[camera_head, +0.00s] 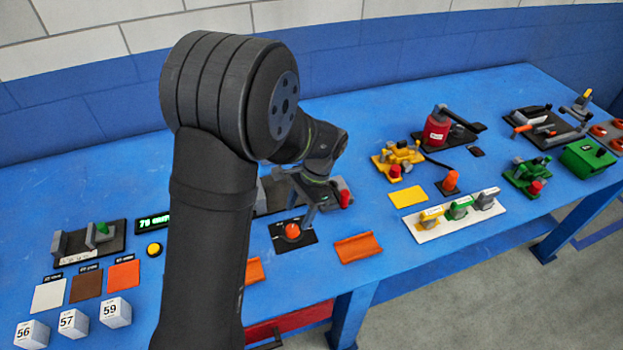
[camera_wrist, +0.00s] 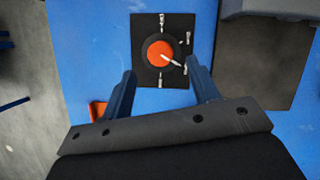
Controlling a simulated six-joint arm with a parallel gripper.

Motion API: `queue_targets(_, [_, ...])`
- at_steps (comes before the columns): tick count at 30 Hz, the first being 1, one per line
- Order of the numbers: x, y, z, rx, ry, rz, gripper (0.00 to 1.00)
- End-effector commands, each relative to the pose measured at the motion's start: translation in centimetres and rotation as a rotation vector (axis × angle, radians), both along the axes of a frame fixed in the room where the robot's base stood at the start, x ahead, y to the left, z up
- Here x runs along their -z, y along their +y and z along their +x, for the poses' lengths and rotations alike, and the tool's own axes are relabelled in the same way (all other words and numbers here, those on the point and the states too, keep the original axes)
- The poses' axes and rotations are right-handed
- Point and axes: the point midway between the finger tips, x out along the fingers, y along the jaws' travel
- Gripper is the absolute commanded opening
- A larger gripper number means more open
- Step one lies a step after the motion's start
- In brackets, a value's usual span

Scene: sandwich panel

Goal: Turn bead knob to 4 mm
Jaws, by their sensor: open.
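The bead knob (camera_head: 292,231) is a round orange knob on a black square plate (camera_head: 281,243) on the blue table. In the wrist view the knob (camera_wrist: 161,53) shows a white pointer aimed toward the lower right. White labels sit around it on the plate (camera_wrist: 142,77); their text is too small to read. My gripper (camera_wrist: 163,80) is open and empty, its two fingers apart on either side below the knob in the wrist view. In the head view my gripper (camera_head: 308,208) hangs close by the knob, and I see no contact.
A grey machine part (camera_wrist: 268,8) and dark plate (camera_wrist: 262,60) lie right of the knob in the wrist view. An orange tray (camera_head: 358,247) lies right of the knob in the head view. A green-lit display (camera_head: 154,221) and yellow button (camera_head: 154,250) stand left.

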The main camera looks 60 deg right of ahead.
Motion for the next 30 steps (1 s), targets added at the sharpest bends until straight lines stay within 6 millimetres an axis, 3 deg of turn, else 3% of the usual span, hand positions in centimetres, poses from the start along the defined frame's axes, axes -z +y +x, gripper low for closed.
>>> queue_targets(9, [-7.3, -2.7, -1.6, 0.001, 0.000, -0.004, 0.55])
queue_targets(15, [-10.3, -3.7, -2.2, 0.000, 0.000, -0.002, 0.55])
queue_targets(21, [-11.4, -4.1, -2.4, 0.001, 0.001, -0.001, 0.55])
queue_targets(30, [-11.4, -4.1, -2.4, 0.000, 0.001, 0.000, 0.55])
